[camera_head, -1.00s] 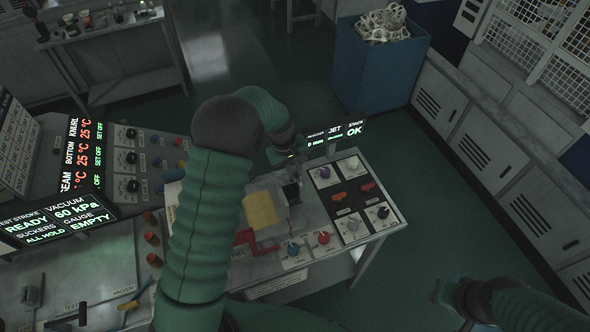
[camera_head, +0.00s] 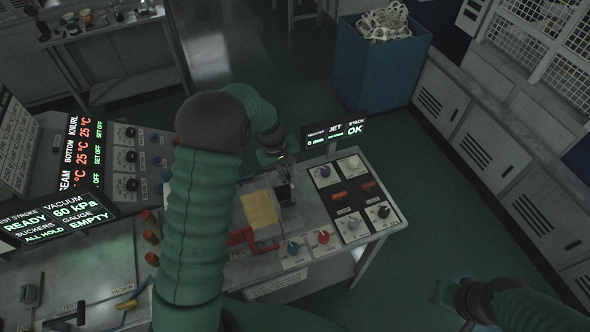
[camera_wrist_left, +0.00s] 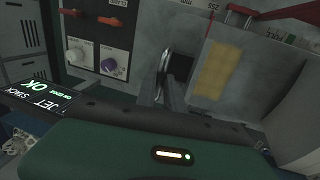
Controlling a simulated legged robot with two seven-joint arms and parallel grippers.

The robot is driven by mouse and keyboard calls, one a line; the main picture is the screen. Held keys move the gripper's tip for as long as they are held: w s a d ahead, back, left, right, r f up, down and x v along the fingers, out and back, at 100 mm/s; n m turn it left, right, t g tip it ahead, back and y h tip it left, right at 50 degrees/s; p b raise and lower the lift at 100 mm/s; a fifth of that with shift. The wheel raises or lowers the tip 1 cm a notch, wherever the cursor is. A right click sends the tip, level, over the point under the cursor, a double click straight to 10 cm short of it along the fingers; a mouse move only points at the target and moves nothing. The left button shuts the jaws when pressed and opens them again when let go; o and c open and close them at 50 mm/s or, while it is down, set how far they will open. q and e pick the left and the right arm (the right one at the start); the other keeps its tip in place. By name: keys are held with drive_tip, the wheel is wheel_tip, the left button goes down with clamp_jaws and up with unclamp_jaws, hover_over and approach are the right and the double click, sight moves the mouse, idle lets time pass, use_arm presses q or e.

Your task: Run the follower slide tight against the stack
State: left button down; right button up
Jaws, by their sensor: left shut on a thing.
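The yellow stack (camera_head: 260,208) lies flat on the pale bench top, and it also shows in the left wrist view (camera_wrist_left: 216,70). Just right of it in the head view is a dark block (camera_head: 286,196), which I take to be the follower slide; it also shows in the left wrist view (camera_wrist_left: 181,66). A narrow gap seems to remain between block and stack. My left gripper (camera_head: 285,178) reaches down at the block, shut on its upright metal part; the fingers (camera_wrist_left: 166,88) hide the exact hold. My right gripper (camera_head: 452,294) hangs away at lower right, its jaws unclear.
A red bracket (camera_head: 241,238) sits in front of the stack. A control panel (camera_head: 351,199) stands to the right. A display (camera_head: 334,134) reading "STACK OK" stands behind.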

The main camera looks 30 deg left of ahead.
use_arm(q)
drive_tip(key=s+a+b, duration=0.4)
drive_tip(key=s+a, duration=1.2)
drive_tip(key=s, duration=0.1)
drive_tip(key=shift+s+r, duration=0.2)
drive_tip(key=shift+d, duration=0.1)
drive_tip(key=c, duration=1.5)
unclamp_jaws()
drive_tip(key=shift+c, duration=0.2)
drive_tip(key=shift+o, duration=0.4)
drive_tip(key=shift+s+b, duration=0.1)
drive_tip(key=shift+b, duration=0.2)
wheel_tip(320, 180, up, 16)
drive_tip(key=s+a+b, duration=0.2)
drive_tip(key=shift+s+r, duration=0.15)
drive_tip(key=shift+a, duration=0.1)
